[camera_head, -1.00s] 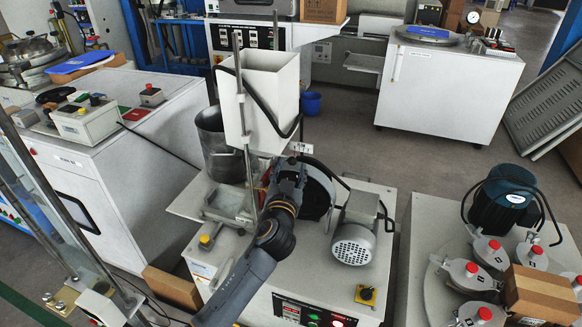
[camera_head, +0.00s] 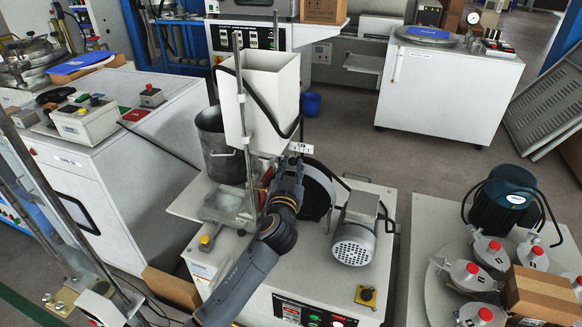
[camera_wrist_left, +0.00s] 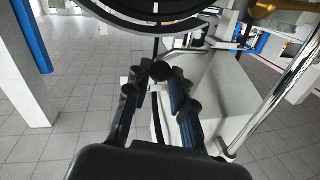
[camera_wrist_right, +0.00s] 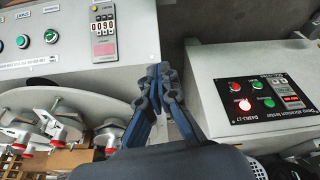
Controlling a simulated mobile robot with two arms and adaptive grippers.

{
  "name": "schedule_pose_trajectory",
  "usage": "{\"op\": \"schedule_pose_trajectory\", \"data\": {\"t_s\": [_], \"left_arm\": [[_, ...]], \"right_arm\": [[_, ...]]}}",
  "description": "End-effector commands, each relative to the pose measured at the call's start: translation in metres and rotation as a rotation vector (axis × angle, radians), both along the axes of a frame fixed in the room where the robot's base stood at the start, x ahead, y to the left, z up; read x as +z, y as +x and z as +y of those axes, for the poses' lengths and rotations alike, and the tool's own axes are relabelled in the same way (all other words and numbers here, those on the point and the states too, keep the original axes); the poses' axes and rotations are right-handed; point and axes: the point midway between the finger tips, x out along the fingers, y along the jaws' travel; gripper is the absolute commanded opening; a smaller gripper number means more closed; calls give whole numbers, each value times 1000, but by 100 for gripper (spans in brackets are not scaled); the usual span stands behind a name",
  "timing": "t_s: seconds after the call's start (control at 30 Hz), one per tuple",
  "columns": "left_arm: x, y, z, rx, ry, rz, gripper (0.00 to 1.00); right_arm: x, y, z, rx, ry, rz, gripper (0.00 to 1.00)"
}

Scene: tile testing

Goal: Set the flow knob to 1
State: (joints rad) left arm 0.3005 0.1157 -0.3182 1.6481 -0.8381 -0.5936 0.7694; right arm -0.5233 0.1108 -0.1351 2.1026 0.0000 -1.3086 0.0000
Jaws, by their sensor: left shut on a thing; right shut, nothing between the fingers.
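The flow knob is a small dark round part (camera_wrist_left: 161,72) between the fingers in the left wrist view; my arm hides it in the head view. My left gripper (camera_wrist_left: 157,92) is shut on it. In the head view my left gripper (camera_head: 291,166) is below the white hopper (camera_head: 262,100), beside a small white scale label (camera_head: 301,148). The label's marks and the knob's setting are too small to read. My right gripper (camera_wrist_right: 161,76) is shut and empty in the right wrist view, apart from the machines there.
A grey motor (camera_head: 354,240) and black-rimmed wheel (camera_head: 318,190) stand close right of my left gripper. A metal pot (camera_head: 218,150) and upright rod stand left. The right wrist view shows a control box (camera_wrist_right: 258,95) and a panel reading 0090 (camera_wrist_right: 103,27).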

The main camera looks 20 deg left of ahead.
Motion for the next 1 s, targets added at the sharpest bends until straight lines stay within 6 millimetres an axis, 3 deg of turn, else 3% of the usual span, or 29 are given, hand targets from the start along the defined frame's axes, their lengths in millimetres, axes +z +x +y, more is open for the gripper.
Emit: {"op": "schedule_pose_trajectory", "data": {"t_s": [0.2,0.5,0.53,0.63,1.0], "left_arm": [[-1,0,-11,-2,-4,-1,0],[0,0,-11,-1,-1,-2,0],[0,0,-11,-1,-1,-1,27],[0,0,-11,-1,-1,-1,46],[-1,-4,-11,-1,-1,0,46]], "right_arm": [[24,-2,-1,2,-1,-16,0],[27,-1,-1,0,0,-16,0],[27,-1,-1,0,0,-17,0],[27,-1,-1,0,0,-17,0],[27,0,0,-1,3,-19,0]]}}
